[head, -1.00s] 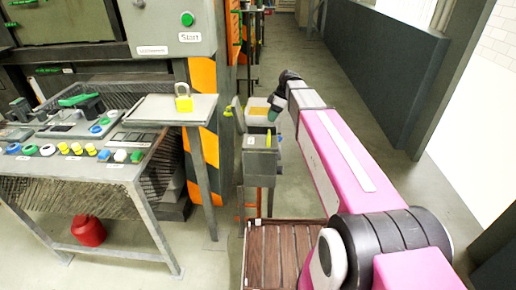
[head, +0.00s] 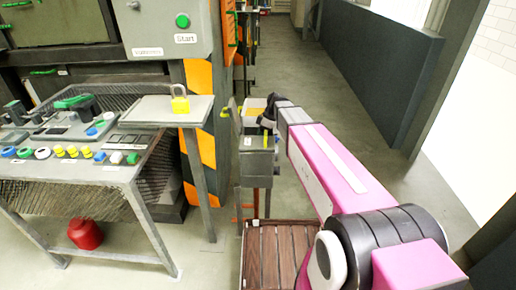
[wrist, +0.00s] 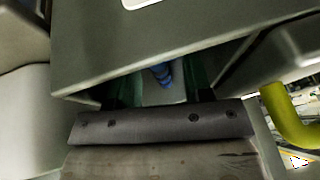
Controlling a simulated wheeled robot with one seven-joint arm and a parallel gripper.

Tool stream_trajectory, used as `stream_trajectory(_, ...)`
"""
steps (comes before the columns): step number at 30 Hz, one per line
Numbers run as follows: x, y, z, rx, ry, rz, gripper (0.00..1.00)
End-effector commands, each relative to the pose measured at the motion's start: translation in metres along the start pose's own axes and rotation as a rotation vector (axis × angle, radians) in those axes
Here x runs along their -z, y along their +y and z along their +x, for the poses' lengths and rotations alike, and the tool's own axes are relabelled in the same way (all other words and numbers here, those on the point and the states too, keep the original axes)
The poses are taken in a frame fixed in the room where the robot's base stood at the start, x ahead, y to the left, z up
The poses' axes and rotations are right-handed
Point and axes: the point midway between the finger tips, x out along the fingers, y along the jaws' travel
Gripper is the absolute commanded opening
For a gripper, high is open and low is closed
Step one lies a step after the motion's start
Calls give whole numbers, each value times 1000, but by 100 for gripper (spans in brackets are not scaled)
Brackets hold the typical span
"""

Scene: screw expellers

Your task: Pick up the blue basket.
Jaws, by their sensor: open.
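I cannot make out a blue basket for sure in either view. A small blue ribbed piece (wrist: 162,75) shows between my fingers in the wrist view; too little of it is visible to tell what it belongs to. My gripper (wrist: 158,88) is open, with dark green fingers on both sides of a pale gap. A grey metal panel covers their far ends. In the head view, my dark wrist is at the grey machine box, and the fingertips are hidden there.
The grey machine box (head: 258,160) stands beside the wrist. A grey metal panel (wrist: 150,50) crosses close over the fingers, and a yellow bent bar (wrist: 285,115) is at right. A control table (head: 75,185) stands left. The aisle floor (head: 335,95) is clear.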

Motion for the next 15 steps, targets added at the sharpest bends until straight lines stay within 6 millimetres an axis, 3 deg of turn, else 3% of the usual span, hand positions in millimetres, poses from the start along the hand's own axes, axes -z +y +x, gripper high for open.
stream_trajectory(3, 0, 0, 0, 0, 0, 0, 46)
stream_trajectory(7, 0, 0, -1, 0, 0, 0, 4)
stream_trajectory(8, 0, 0, -1, 0, 0, 0, 0)
stream_trajectory(15, 0, 0, -1, 0, 0, 0, 0)
